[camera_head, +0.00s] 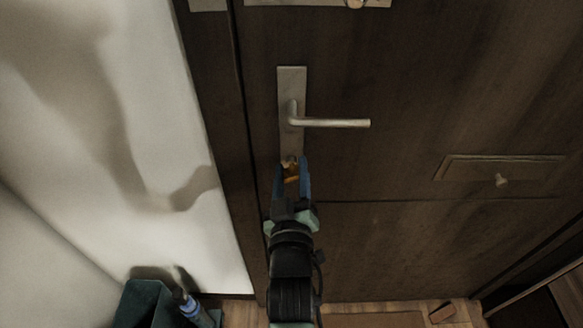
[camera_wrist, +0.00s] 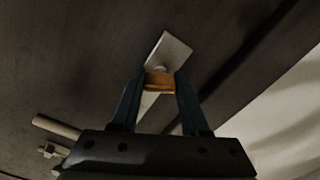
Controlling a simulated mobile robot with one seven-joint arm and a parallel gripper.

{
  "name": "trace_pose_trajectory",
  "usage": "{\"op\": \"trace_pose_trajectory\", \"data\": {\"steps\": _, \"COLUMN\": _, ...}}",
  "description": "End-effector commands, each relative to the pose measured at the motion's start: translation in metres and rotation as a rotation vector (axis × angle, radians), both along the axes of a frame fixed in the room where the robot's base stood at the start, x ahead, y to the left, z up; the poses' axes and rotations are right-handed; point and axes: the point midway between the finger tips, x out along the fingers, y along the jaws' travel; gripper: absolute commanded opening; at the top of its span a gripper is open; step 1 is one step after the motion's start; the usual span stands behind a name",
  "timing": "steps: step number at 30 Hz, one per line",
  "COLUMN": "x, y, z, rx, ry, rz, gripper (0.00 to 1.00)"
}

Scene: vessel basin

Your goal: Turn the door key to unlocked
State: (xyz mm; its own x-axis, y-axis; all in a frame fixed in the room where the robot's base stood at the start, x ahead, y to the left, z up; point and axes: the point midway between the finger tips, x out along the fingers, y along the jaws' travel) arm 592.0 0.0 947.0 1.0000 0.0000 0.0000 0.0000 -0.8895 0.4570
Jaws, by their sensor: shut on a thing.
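The door key (camera_head: 291,174), brass-coloured, sits at the lower end of the door's lock plate (camera_head: 291,85), below the lever handle (camera_head: 335,123). My gripper (camera_head: 291,178) is at the key with its two blue fingers on either side of it, shut on it. In the wrist view the key's orange-brown bow (camera_wrist: 160,82) shows between the fingers, in front of the pale plate (camera_wrist: 168,50). The fingers hide part of the key, and I cannot tell its exact turn angle. The dark wooden door (camera_head: 420,70) looks closed.
The handle juts out just above my gripper and also shows in the wrist view (camera_wrist: 57,126). A white wall (camera_head: 90,150) is at the left, with a dark teal bin (camera_head: 150,305) on the floor below.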

Motion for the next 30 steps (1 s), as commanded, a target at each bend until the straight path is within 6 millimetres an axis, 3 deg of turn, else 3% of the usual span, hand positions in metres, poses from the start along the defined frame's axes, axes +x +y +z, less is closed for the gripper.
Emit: {"op": "trace_pose_trajectory", "data": {"steps": 30, "x": -0.0002, "y": 0.0012, "z": -0.001, "rx": -0.922, "ry": 0.002, "rz": 0.001, "gripper": 0.0}}
